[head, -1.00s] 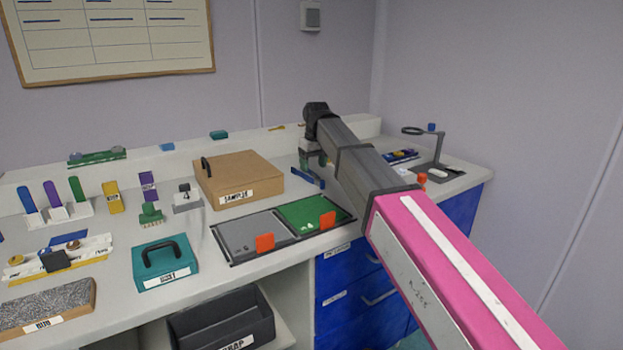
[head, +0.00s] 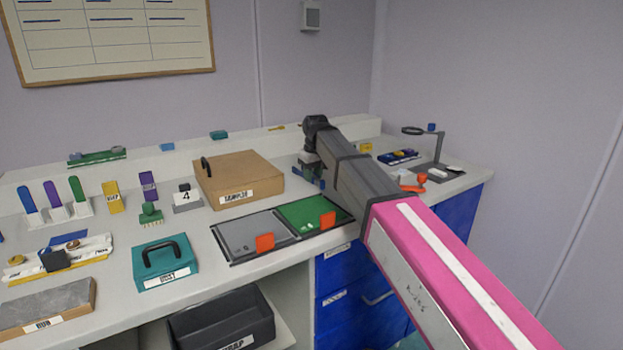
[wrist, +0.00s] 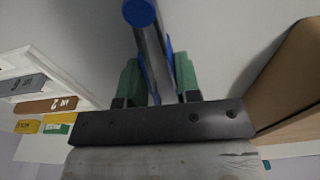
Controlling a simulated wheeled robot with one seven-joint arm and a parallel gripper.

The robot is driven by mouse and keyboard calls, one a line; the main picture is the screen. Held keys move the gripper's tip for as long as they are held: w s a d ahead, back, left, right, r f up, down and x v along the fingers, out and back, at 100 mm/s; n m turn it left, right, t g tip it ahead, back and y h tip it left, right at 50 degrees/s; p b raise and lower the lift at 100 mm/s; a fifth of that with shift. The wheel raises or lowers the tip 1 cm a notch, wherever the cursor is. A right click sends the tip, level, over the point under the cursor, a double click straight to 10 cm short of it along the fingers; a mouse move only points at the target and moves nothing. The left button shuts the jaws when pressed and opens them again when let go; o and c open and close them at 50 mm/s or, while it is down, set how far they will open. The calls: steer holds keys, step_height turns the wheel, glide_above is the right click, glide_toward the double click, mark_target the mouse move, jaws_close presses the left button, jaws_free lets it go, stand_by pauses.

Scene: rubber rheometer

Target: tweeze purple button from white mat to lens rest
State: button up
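My gripper (head: 313,172) is low over the bench, behind the green mat (head: 303,211). In the wrist view its green fingers (wrist: 155,85) stand on both sides of a grey and blue tool (wrist: 143,25), which looks like tweezers. I cannot tell whether they are closed on it. The tool's blue part (head: 318,184) shows below the gripper in the head view. A pale grey mat (head: 232,232) lies left of the green one, with small pale marks on it. I cannot make out a purple button. A magnifier lens (head: 414,131) on a stand is at the right.
A cardboard sample box (head: 240,180) stands just left of my gripper. A teal case (head: 165,265), a white rack (head: 55,212) and small holders fill the left. Orange tabs (head: 265,242) stand at the mats' front edge. A blue tray (head: 400,157) is behind my arm.

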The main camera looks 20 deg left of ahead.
step_height(320, 180, up, 12)
stand_by(0.9)
